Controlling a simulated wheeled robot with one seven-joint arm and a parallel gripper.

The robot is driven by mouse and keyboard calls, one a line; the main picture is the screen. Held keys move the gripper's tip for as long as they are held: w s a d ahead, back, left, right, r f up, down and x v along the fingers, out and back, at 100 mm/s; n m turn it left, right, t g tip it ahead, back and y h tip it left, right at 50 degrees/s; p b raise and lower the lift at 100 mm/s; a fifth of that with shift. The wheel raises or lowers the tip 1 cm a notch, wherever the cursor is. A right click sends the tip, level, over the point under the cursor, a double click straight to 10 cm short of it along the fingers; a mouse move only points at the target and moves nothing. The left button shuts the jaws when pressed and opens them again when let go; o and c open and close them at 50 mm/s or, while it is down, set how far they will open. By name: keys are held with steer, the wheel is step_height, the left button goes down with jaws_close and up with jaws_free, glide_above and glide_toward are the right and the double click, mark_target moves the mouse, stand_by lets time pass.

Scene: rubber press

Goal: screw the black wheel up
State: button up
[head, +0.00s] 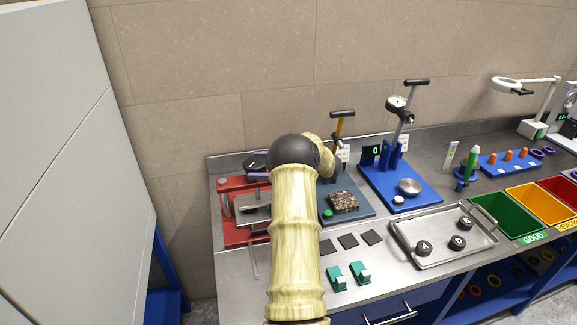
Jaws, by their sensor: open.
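The black wheel (254,163) sits at the top of the red press (230,184) at the left end of the steel bench. My arm rises in front of the press and hides its right part and part of the wheel. A small light purple piece (256,177) shows just under the wheel; I cannot tell what it belongs to. A grey metal block (256,212) lies within the press frame, partly behind my arm. My gripper is hidden behind my arm, so its place relative to the wheel does not show.
Right of my arm stand a dark-based device with a speckled block (343,202) and a blue lever stand (382,172). A steel tray (402,240) holds black knobs. Black squares (348,241) and green clips (361,273) lie in front. Green, orange and red bins (505,213) are farther right.

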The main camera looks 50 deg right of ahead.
steer(key=b+v, duration=0.2)
steer(key=v, duration=1.4)
steer(key=shift+d+b, duration=0.2)
steer(key=shift+b, duration=0.15)
